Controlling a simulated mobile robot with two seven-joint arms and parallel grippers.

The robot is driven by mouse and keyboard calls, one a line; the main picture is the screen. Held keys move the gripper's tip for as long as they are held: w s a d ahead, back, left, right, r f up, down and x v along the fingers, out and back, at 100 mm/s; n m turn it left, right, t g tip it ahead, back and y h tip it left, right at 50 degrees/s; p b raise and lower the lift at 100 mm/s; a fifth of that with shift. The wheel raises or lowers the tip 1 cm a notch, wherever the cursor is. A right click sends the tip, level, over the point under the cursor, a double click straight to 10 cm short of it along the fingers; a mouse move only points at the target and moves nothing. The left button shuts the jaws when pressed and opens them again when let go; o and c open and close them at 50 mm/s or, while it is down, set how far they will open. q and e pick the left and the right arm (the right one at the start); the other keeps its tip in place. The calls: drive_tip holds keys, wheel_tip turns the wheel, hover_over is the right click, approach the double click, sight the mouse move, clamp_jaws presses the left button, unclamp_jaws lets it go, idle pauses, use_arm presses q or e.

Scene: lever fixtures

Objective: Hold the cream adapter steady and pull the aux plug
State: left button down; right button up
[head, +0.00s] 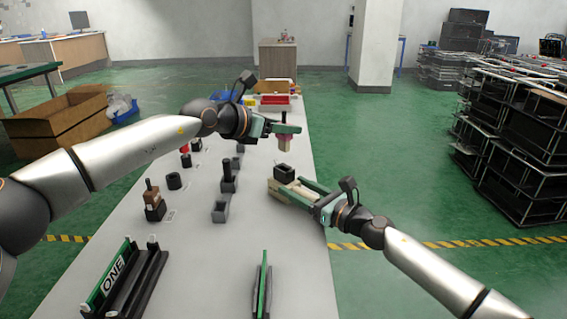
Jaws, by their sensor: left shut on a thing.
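My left gripper (287,130) is shut on a small upright plug-like piece (285,144), dark pinkish above and paler at its lower end. It holds this piece above the table, and the fingers hide its top. My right gripper (285,184) is low over the right edge of the table, its green fingers spread apart around a cream piece (296,190), which looks like the cream adapter. A black block (284,171) is at its fingertips, below the piece in my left gripper. I cannot tell whether the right fingers press on the cream piece.
On the white table (200,270) are a grey socket with a dark lever (228,178), a brown block (154,205), a black ring (174,181) and a grey box (220,212). A black rack marked ONE (125,280) stands at the front left. The front middle is clear.

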drive_tip(key=o, duration=0.5)
drive_tip(key=shift+s, duration=0.1)
